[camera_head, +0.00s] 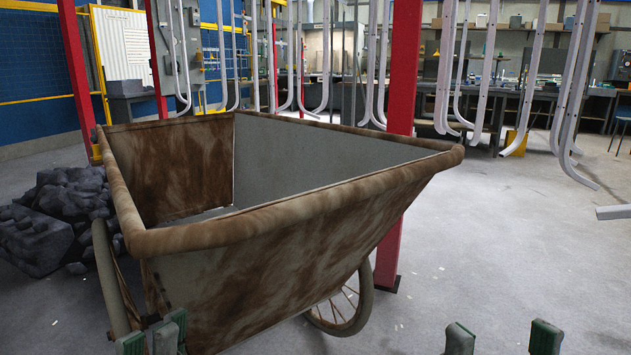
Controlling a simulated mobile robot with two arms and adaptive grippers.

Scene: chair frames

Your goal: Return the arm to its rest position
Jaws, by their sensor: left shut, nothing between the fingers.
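My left gripper (153,336) is at the bottom left edge, in front of the cart's near left side. Only its greenish fingertips show; it is shut and holds nothing that I can see. My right gripper (503,338) is at the bottom right edge, with its two fingertips well apart and bare floor between them. It is open and empty. Both arms are out of view below the picture. Pale curved chair frames (524,85) hang in rows at the back, well away from both grippers.
A rusty cart (290,245) with an empty-looking tub and spoked wheels fills the middle, close to my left gripper. Dark rocks (45,225) lie to its left. A red post (402,80) stands behind it. Workbenches (600,92) line the back.

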